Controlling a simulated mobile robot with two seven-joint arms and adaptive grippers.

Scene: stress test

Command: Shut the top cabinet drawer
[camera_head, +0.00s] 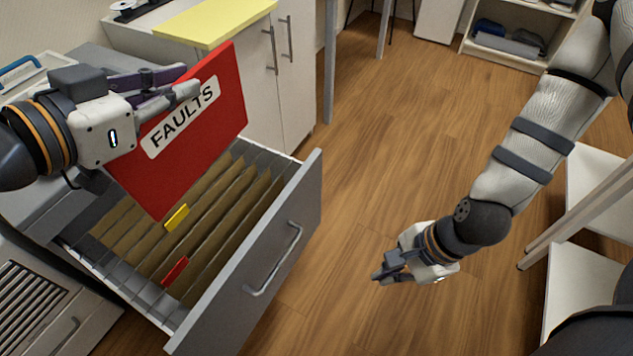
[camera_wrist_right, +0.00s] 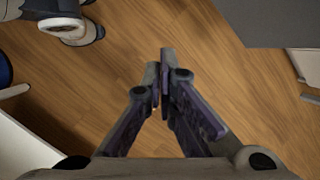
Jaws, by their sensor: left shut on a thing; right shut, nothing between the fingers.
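The grey top cabinet drawer (camera_head: 306,189) is pulled far out in the head view. It holds a row of brown hanging folders (camera_head: 222,208) with a yellow tab and a red tab. Its front has a bar handle (camera_head: 277,262). My left gripper (camera_head: 190,88) is shut on a red folder (camera_head: 222,95) labelled FAULTS, held tilted above the drawer. Whether the folder's lower corner touches the files is unclear. My right gripper (camera_head: 383,276) is shut and empty, in the air to the right of the drawer front. Its closed fingers (camera_wrist_right: 165,62) show over floor in the right wrist view.
A white cabinet (camera_head: 290,75) with a yellow top (camera_head: 215,22) stands behind the drawer. A white shelf unit (camera_head: 590,185) is at the right. A slatted white unit (camera_head: 40,300) is at lower left. Wooden floor (camera_head: 390,170) lies open between drawer and shelf.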

